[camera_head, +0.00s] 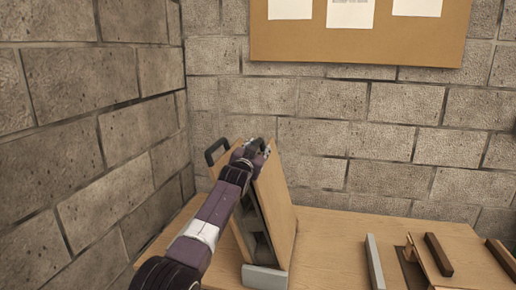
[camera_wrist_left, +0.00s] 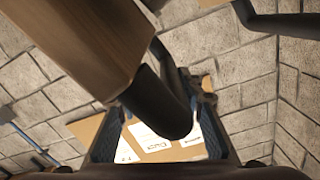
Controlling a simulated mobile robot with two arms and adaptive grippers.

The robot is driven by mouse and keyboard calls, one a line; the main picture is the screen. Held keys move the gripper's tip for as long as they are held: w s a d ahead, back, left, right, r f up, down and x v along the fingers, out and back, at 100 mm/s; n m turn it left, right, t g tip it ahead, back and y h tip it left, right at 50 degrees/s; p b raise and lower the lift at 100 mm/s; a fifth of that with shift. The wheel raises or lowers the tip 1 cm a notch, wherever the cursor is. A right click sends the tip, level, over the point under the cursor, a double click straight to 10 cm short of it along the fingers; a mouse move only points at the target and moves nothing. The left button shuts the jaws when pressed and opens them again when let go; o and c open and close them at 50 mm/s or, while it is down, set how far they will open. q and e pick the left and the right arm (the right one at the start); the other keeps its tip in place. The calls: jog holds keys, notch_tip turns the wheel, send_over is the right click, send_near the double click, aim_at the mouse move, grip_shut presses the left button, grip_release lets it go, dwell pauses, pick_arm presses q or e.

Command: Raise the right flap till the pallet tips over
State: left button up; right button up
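The right flap (camera_head: 277,200) is a wooden board standing steeply raised, leaning slightly left at its top. My left gripper (camera_head: 255,150) is at its upper end. In the left wrist view the fingers of my left gripper (camera_wrist_left: 160,110) are either side of a dark handle (camera_wrist_left: 158,100), which fills the gap between them. This handle joins a wooden board (camera_wrist_left: 85,35). A second board, with a black handle (camera_head: 217,151), stands to the left, partly behind my arm. Grey parts (camera_head: 256,240) show between the boards; I cannot tell whether these include the pallet. My right gripper is not in view.
A grey block (camera_head: 265,277) sits at the near end of the boards. On the wooden table (camera_head: 330,230), a grey bar (camera_head: 375,262) and brown strips (camera_head: 438,254) lie to the right. Block walls close off the left and back. A pinboard (camera_head: 360,45) hangs behind.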

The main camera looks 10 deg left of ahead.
pick_arm(q)
jog(key=shift+s, duration=0.1)
jog(key=shift+s+a+f, duration=0.1)
jog(key=shift+s, duration=1.5)
jog(key=s, duration=0.8)
jog(key=shift+s, duration=0.3)
jog(key=shift+a, duration=0.15)
